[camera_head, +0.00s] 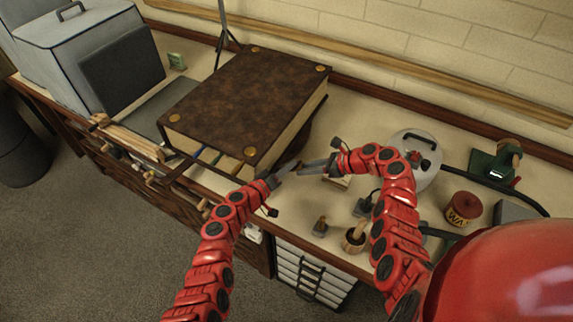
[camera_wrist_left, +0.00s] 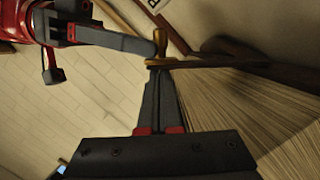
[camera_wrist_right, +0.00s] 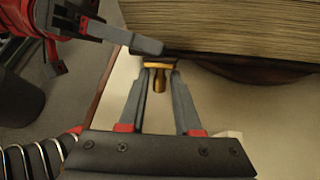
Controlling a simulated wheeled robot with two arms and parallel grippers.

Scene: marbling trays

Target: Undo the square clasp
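The large brown book (camera_head: 245,92) lies shut on the bench, with brass studs on its cover. A brass clasp part at its edge shows in the right wrist view (camera_wrist_right: 159,82) and the left wrist view (camera_wrist_left: 161,42); the grippers mostly hide it in the head view. The clasp's square outline is not clear.
A grey box-shaped case (camera_head: 60,55) and a wooden frame (camera_head: 130,138) stand left of the book. Small stamp-like tools (camera_head: 353,238), a round white lidded pot (camera_head: 428,165), a dark red tin (camera_head: 463,208) and a green device (camera_head: 492,163) stand to the right.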

